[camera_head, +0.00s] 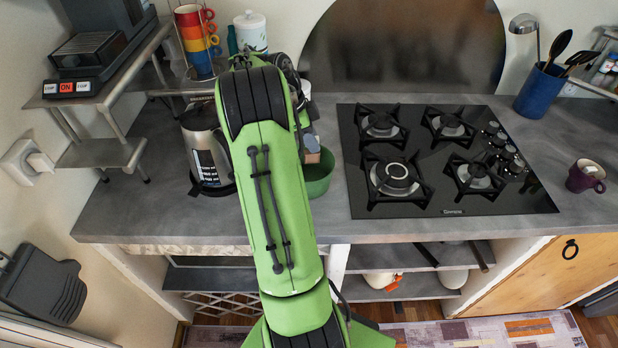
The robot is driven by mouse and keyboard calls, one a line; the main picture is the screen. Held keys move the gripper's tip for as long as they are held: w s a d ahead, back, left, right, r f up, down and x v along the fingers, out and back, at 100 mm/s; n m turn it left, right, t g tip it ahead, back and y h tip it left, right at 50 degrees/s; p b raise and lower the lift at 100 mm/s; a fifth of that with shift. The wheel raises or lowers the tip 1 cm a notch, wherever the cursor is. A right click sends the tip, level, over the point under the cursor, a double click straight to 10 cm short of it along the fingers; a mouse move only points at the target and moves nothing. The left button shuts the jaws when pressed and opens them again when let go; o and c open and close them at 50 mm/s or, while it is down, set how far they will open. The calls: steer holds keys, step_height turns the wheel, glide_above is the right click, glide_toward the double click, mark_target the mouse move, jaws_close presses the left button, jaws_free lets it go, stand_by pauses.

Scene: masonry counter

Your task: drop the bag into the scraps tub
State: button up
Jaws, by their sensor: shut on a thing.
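The scraps tub looks to be the green round tub (321,183) on the counter, right of my arm; my arm hides its left part. My gripper (311,146) is only partly seen beside my arm, above the tub's far side. It is shut on a small brownish thing, apparently the bag (313,158), of which only a little shows. The bag appears over the tub's opening, but its height above the rim is hard to tell. The inside of the tub is mostly hidden.
A black gas hob (447,160) lies right of the tub. A steel kettle (205,150) stands left of my arm. Stacked mugs (197,38) and a white canister (250,31) stand behind. A purple mug (586,176) and a blue utensil pot (540,90) are far right.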

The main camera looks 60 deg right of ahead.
steer(key=o, duration=0.8)
steer(key=shift+r, duration=0.1)
steer(key=p+v, duration=0.6)
steer(key=v, duration=0.9)
steer(key=shift+w+a+r+p, duration=0.2)
steer(key=shift+r+p, duration=0.1)
steer(key=shift+p, duration=0.1)
